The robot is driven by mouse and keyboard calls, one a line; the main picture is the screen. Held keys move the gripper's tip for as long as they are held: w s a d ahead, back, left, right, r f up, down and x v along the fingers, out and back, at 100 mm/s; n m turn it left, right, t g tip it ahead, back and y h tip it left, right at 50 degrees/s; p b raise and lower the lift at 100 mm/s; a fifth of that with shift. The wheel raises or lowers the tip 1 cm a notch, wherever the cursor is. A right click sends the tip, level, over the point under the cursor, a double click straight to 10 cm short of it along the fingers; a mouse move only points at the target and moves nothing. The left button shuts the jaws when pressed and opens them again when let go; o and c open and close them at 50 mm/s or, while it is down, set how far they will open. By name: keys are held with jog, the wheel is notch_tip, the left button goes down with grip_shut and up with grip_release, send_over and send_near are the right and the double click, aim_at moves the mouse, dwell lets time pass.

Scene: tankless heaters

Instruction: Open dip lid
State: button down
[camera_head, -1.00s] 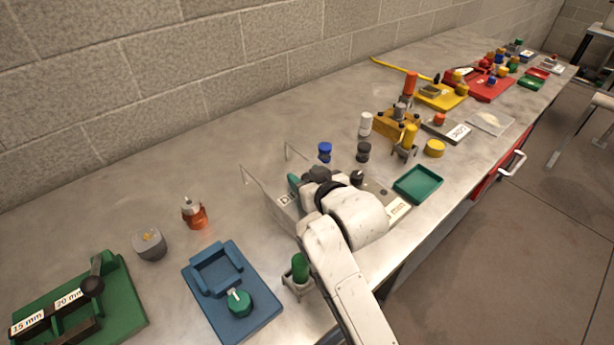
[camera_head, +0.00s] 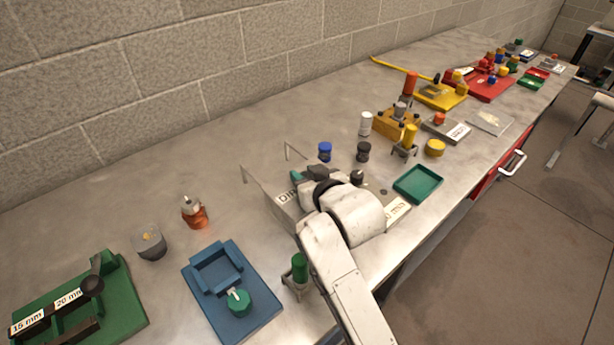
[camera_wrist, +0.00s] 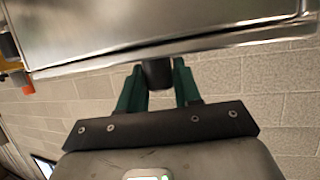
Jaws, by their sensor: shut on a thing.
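The dip box (camera_head: 287,206), grey metal with "DIP" lettering on its side, sits mid-bench and is partly hidden by my arm. My gripper (camera_wrist: 158,72) has green fingers shut on a dark handle (camera_wrist: 157,73) at the edge of a smooth metal panel. This panel, seemingly the dip lid (camera_wrist: 150,25), fills the top of the wrist view, with brick wall below it. In the head view my gripper (camera_head: 308,176) is over the box, its fingertips mostly hidden. How far the lid is raised cannot be told.
A blue fixture (camera_head: 232,290) and a green bottle in a stand (camera_head: 300,268) are at the near left. Blue (camera_head: 325,152) and black (camera_head: 363,151) jars stand behind the box. A green tray (camera_head: 418,183) lies to its right.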

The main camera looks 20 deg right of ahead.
aim_at(296, 168)
jog(key=w, duration=0.1)
jog(key=w+a, duration=0.1)
jog(key=w, duration=0.1)
jog(key=c, duration=0.9)
grip_release()
jog(key=shift+o, duration=0.2)
jog(key=shift+s, duration=0.1)
jog(key=b+v, duration=0.1)
jog(key=v, duration=0.9)
jog(key=shift+s+r, duration=0.1)
jog(key=shift+s, duration=0.15)
